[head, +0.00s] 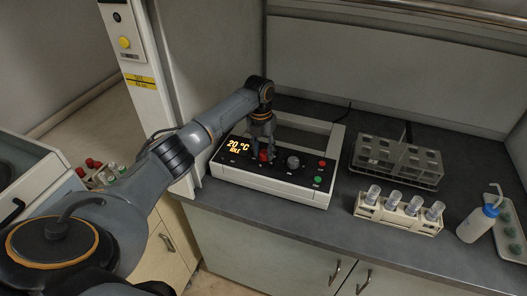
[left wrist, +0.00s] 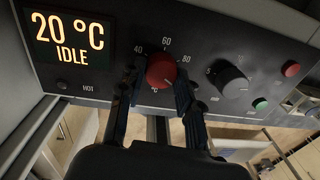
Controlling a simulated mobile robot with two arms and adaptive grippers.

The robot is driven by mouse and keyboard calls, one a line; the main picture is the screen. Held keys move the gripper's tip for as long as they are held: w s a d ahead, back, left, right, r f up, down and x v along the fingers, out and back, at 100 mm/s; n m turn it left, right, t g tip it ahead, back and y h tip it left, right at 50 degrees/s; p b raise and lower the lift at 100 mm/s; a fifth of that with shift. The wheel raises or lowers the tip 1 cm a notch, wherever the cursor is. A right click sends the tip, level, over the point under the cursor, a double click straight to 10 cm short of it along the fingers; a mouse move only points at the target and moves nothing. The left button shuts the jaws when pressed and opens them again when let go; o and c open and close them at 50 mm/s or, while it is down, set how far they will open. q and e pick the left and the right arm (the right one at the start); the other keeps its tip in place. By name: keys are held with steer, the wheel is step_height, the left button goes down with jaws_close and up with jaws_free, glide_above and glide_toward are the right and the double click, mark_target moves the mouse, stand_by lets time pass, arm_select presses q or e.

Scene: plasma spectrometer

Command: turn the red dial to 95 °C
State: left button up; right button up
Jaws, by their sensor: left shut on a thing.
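The red dial (left wrist: 161,71) sits on the black front panel of the device (head: 270,184), with scale marks 40, 60 and 80 around it. It also shows in the head view (head: 264,156). The display (left wrist: 68,36) reads 20 °C and IDLE. My left gripper (left wrist: 158,85) is shut on the red dial, one finger on each side of it; it comes from above in the head view (head: 263,150). The dial's pointer mark is too small to tell. My right gripper is not in view.
A grey knob (left wrist: 229,80), a red button (left wrist: 291,69) and a green button (left wrist: 260,104) sit right of the dial. A metal rack (head: 398,178), a holder with several capped vials (head: 396,220) and a wash bottle (head: 474,225) stand to the right on the dark counter (head: 335,235).

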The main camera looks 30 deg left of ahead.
mark_target(261, 153)
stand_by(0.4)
arm_select(q)
steer(key=o, duration=1.1)
steer(key=shift+o, duration=0.2)
step_height(261, 153, up, 12)
steer(key=shift+a, duration=0.35)
steer(key=shift+s+f, duration=0.1)
